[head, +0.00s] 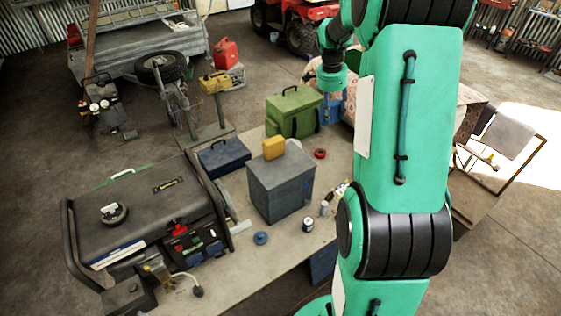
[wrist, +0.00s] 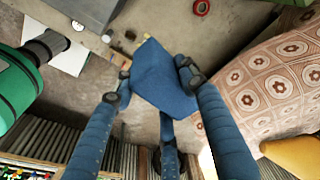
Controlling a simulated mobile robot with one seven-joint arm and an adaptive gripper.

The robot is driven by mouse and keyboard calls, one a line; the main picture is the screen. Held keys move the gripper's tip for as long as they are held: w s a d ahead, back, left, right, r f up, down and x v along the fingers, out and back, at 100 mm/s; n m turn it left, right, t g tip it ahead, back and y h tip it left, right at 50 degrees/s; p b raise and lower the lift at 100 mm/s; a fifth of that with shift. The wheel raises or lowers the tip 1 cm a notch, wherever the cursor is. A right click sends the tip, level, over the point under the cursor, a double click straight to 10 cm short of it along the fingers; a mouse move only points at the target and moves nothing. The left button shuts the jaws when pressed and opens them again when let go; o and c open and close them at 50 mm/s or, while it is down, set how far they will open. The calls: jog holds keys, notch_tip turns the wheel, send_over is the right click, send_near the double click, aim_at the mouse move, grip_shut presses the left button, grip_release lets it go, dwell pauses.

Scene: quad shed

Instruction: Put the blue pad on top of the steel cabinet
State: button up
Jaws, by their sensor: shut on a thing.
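The blue pad (wrist: 163,72) is in the wrist view, gripped between the blue fingers of my gripper (wrist: 158,88). In the head view my gripper (head: 334,108) hangs beyond the table, right of the green bag; the pad is hard to tell from the blue fingers there. The steel cabinet (head: 281,190) is a grey box standing on the table, nearer to the head camera and left of my gripper. A grey box edge, likely the cabinet (wrist: 90,8), shows at the top left of the wrist view.
A green bag (head: 293,112) and a blue case (head: 223,156) stand behind the cabinet. A red ring (head: 320,154), small cans (head: 308,225) and a blue round piece (head: 261,238) lie around it. A generator (head: 150,220) fills the left. Patterned cloth (wrist: 262,85) lies right of my gripper.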

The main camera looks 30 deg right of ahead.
jog(key=s+a+f+n+p, duration=0.1)
jog(key=s+a, duration=0.5)
jog(key=a, duration=0.3)
jog(key=s+a+p, duration=0.2)
jog(key=s+a, duration=0.4)
jog(key=a, duration=0.3)
jog(key=s+a+f+n+p, duration=0.1)
jog(key=s+a, duration=0.4)
jog(key=a, duration=0.4)
jog(key=shift+s+f, duration=0.15)
jog(key=shift+f, duration=2.25)
jog(key=shift+d, duration=0.1)
jog(key=p, duration=0.2)
send_over(290, 170)
jog(key=shift+a+f, duration=0.4)
jog(key=shift+f, duration=0.35)
jog(key=shift+f, duration=1.75)
jog(key=shift+f, duration=0.15)
